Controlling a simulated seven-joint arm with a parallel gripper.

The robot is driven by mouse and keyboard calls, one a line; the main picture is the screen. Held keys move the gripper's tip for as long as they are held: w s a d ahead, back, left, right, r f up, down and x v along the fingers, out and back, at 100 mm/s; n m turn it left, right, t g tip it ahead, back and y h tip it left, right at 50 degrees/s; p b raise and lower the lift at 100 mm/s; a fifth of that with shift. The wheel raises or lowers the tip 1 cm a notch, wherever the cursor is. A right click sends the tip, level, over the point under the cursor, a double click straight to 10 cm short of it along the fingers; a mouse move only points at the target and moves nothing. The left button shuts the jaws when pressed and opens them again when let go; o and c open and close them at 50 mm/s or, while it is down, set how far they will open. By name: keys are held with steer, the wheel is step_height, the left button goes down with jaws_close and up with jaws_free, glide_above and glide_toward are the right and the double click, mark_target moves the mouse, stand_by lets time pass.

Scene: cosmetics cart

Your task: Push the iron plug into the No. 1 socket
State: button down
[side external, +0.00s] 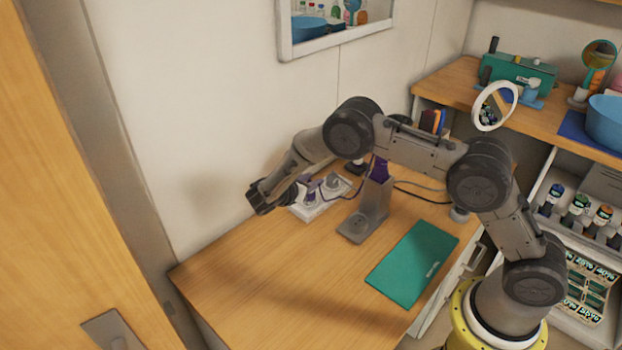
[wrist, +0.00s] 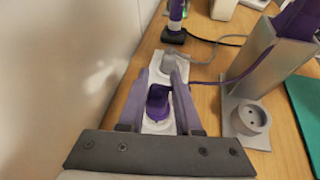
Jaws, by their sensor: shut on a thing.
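The purple iron plug (wrist: 157,99) sits between the fingers of my gripper (wrist: 157,108) in the wrist view. My gripper is shut on it, above the near end of a white socket strip (wrist: 155,76). The strip also shows in the side view (side external: 307,213), with my gripper (side external: 309,187) over its left part. A grey plug (wrist: 168,62) is in the strip farther along. I cannot tell whether the purple plug's pins are in a socket; the fingers and plug body hide them. The socket numbers are not readable.
A grey stand (side external: 362,225) with a round socket-like base (wrist: 251,119) holds a purple iron (side external: 379,169), right of the strip. A purple cord (wrist: 207,83) runs between them. A green mat (side external: 412,262) lies to the right. The wall is close on the left; the front table is clear.

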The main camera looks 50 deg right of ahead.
steer(key=shift+f, duration=1.2)
steer(key=c, duration=0.5)
jaws_free()
steer(key=v, duration=1.3)
steer(key=shift+s+a+r, duration=0.1)
steer(key=shift+a+r, duration=0.1)
steer(key=shift+a, duration=0.1)
